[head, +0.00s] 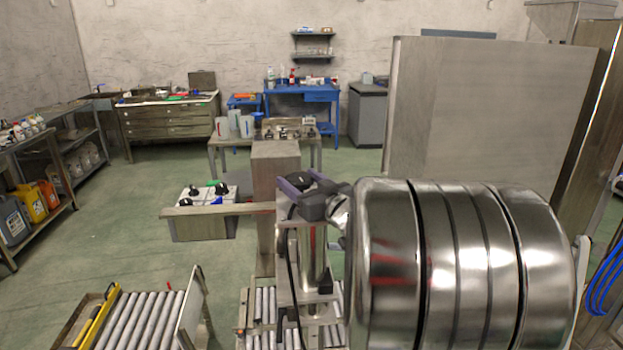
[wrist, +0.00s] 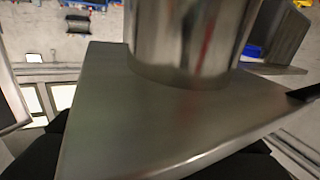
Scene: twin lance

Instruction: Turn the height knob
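A dark round knob-like part (head: 303,181) sits at the top of the steel post assembly near the centre of the head view. My gripper (head: 308,187) is at this part, with its purple and dark grey fingers around or right beside it. Whether they touch it is hidden. In the wrist view, a flat steel plate (wrist: 140,120) with an upright steel cylinder (wrist: 185,40) fills the middle. Dark shapes show at the plate's left, right and lower edges. No knob shows clearly in the wrist view.
Roller conveyors (head: 150,318) lie at the front left and below the post. A tall steel panel (head: 480,110) stands at right.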

